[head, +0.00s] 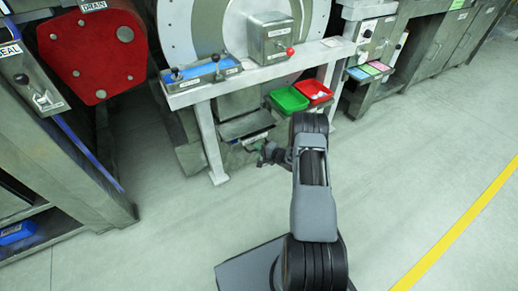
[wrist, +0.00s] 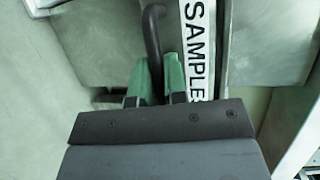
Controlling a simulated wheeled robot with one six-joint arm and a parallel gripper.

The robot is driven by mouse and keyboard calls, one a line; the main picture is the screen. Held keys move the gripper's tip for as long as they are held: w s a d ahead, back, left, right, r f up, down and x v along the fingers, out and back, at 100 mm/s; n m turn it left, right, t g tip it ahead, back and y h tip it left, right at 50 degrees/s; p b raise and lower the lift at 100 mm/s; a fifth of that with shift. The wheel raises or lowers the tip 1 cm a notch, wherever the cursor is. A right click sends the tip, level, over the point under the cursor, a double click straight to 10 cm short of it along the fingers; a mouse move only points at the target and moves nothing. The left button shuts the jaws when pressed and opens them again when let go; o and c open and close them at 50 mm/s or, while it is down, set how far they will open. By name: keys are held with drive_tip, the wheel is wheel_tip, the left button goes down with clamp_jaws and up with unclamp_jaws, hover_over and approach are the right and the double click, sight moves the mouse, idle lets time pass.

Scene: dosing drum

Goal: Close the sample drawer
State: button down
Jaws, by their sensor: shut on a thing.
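The sample drawer (head: 245,125) is a grey metal drawer low under the drum machine in the head view, and it appears to stand out from the housing. Its white label reading SAMPLE (wrist: 199,45) shows in the wrist view, beside a dark curved handle (wrist: 152,28). My gripper (wrist: 159,78) has its green fingers on either side of the handle and is shut on it. In the head view my gripper (head: 262,152) is at the drawer's front, small and partly dark. How far the drawer stands out is hard to tell.
A green bin (head: 288,99) and a red bin (head: 314,91) sit to the right of the drawer. A white frame leg (head: 211,145) stands close on its left. A red drain unit (head: 93,50) is farther left. The floor in front is open.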

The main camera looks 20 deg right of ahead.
drive_tip(key=shift+w+a+r+b, duration=0.1)
drive_tip(key=shift+w+b, duration=0.4)
drive_tip(key=shift+w, duration=0.7)
drive_tip(key=c, duration=1.5)
unclamp_jaws()
drive_tip(key=shift+o, duration=0.2)
drive_tip(key=p+v, duration=0.4)
drive_tip(key=v, duration=1)
